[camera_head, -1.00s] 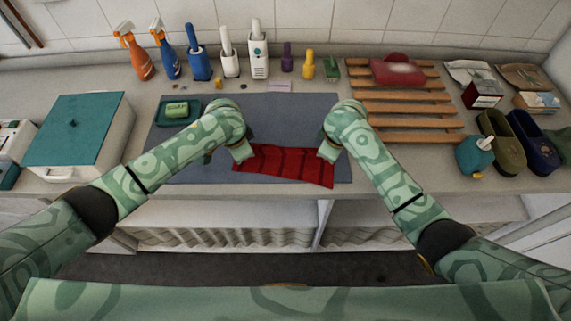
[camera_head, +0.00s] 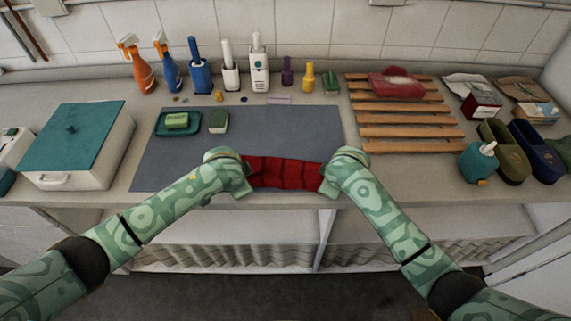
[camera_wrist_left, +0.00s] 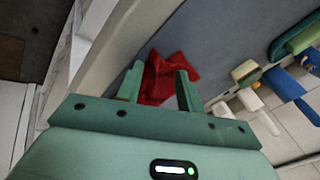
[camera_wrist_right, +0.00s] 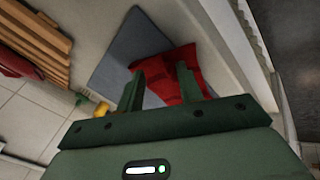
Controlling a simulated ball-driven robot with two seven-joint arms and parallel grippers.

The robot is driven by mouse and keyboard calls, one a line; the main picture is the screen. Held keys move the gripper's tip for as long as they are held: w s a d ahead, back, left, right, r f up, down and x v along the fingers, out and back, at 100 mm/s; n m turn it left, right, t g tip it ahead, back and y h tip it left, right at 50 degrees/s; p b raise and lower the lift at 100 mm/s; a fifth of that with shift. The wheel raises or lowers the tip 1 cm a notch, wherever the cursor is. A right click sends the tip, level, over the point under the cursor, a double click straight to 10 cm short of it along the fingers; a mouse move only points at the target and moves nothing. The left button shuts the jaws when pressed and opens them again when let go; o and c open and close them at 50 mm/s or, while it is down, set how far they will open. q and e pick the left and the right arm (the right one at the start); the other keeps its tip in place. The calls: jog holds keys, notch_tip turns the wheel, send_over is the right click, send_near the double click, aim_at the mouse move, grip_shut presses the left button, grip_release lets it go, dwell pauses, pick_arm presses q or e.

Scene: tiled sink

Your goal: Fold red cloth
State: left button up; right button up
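The red cloth (camera_head: 284,173) lies on the front part of the grey-blue mat as a wrinkled strip with dark creases. My left gripper (camera_head: 241,190) is at its left end and my right gripper (camera_head: 330,189) at its right end, both low near the counter's front edge. In the left wrist view, the fingers (camera_wrist_left: 160,88) stand apart with red cloth (camera_wrist_left: 170,75) beyond and between them. In the right wrist view, the fingers (camera_wrist_right: 160,85) also stand apart, with the cloth (camera_wrist_right: 180,62) beyond and partly behind one finger. The cloth's ends are partly hidden by my grippers in the head view.
The mat (camera_head: 280,125) is bare behind the cloth. Bottles line the wall. A wooden rack (camera_head: 405,118) stands right, a teal-lidded box (camera_head: 75,143) left. The counter edge is close in front.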

pick_arm(q)
jog(key=shift+s+d, duration=0.1)
jog(key=shift+d, duration=0.1)
pick_arm(e)
jog(key=shift+s+a+f, duration=0.1)
jog(key=shift+s+a, duration=0.05)
jog(key=shift+s, duration=0.05)
